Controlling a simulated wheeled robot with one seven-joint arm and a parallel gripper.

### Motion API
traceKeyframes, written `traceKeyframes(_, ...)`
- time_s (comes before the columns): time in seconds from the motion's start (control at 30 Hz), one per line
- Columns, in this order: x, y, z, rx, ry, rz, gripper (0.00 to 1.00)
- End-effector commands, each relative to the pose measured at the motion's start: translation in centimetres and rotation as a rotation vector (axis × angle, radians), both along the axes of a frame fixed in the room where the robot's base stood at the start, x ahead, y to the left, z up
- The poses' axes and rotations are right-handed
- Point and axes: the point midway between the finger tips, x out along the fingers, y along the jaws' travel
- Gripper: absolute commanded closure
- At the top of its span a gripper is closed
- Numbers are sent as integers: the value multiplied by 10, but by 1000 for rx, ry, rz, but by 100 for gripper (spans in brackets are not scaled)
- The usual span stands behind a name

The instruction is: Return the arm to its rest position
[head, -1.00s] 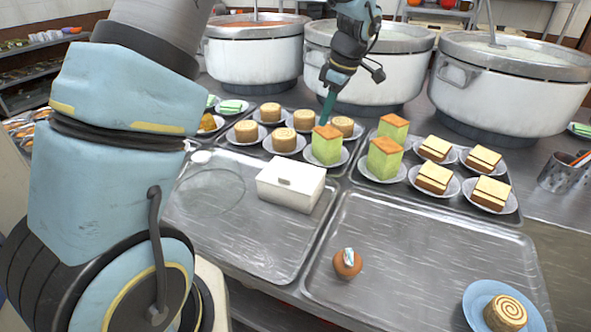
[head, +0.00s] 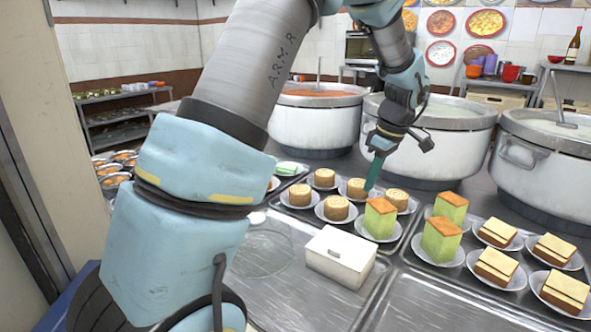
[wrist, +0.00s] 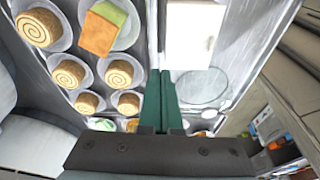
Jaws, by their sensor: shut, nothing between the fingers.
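My gripper (head: 374,174) is above the tray of round cakes in the head view, pointing down, near a green cake with an orange top (head: 380,218). Its green fingers (wrist: 160,100) lie side by side in the wrist view, shut with nothing between them. Swirl-topped round cakes (wrist: 68,74) on plates and a green cake (wrist: 104,28) lie to the fingers' left in that view. My arm crosses the left half of the head view.
Large stockpots (head: 318,120) stand behind the trays. A white lidded box (head: 340,256) sits on the front tray (head: 268,255). Layered cakes (head: 497,266) on plates are at the right. A shelf rack (head: 120,115) stands at the back left. The front tray has bare room.

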Motion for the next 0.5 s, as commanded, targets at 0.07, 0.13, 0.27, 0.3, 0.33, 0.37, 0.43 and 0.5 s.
traceKeyframes(0.07, 2, 35, 1, -8, 29, -67, 100)
traceKeyframes(0.13, 0, 67, 0, -21, 57, -149, 100)
traceKeyframes(0.27, -11, 125, -3, -45, 93, -310, 100)
traceKeyframes(0.3, -16, 142, -4, -53, 99, -358, 100)
traceKeyframes(0.33, -20, 154, -4, -58, 103, -394, 100)
traceKeyframes(0.37, -25, 166, -5, -63, 104, -430, 100)
traceKeyframes(0.43, -37, 193, -8, -72, 107, -514, 100)
traceKeyframes(0.5, -51, 218, -10, -77, 104, -595, 100)
